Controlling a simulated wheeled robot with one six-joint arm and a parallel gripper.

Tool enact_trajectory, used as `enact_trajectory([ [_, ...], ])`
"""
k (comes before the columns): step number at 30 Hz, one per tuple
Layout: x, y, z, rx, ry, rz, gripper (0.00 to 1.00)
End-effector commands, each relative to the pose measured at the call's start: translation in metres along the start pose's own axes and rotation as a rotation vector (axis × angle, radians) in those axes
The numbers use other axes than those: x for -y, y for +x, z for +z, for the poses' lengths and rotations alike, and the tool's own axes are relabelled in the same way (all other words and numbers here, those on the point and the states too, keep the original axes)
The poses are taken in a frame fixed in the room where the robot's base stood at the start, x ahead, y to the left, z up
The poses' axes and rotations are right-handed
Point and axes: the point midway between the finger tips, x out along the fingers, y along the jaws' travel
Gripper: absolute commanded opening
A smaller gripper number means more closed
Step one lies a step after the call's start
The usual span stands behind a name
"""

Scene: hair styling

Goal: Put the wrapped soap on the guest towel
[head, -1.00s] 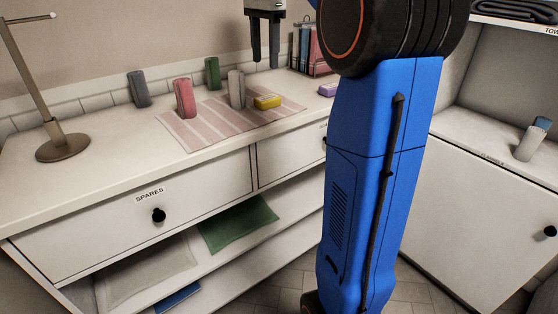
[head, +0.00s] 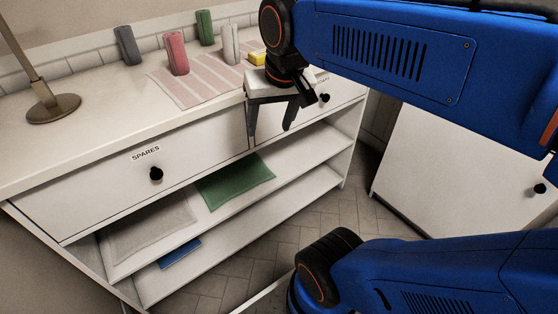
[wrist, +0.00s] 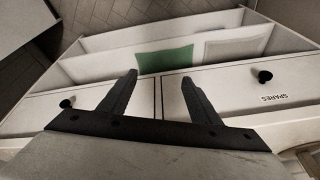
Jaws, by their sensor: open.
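No label shows which piece is the wrapped soap or the guest towel. A yellow bar (head: 257,58) lies at the right part of the pink-and-white striped cloth (head: 200,98) on the counter. A green cloth (head: 236,181) lies on the upper open shelf, beside a pale grey cloth (head: 150,227); the green cloth also shows in the wrist view (wrist: 165,61). A small purple bar seen earlier at the counter's right is now hidden by my arm. My gripper (head: 270,130) is open and empty, fingers down, in front of the drawer fronts and apart from the cloths.
Several upright pieces stand at the counter's back, including a pink one (head: 176,54) and a light grey one (head: 230,44). A lamp stand (head: 53,107) is at left. The drawer (head: 156,160) marked SPARES is shut. A blue item (head: 180,254) lies on the lower shelf.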

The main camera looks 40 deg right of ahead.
Motion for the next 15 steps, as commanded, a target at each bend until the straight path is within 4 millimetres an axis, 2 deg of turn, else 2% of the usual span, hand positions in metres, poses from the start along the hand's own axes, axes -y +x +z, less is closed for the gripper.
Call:
enact_trajectory([
  [1, -0.001, 0.010, 0.019, -0.014, -0.056, -0.008, 0.57],
  [6, -0.005, 0.037, 0.060, -0.055, -0.214, -0.023, 0.57],
  [10, -0.006, 0.048, 0.075, -0.073, -0.275, -0.028, 0.57],
  [15, -0.007, 0.052, 0.079, -0.077, -0.292, -0.029, 0.57],
])
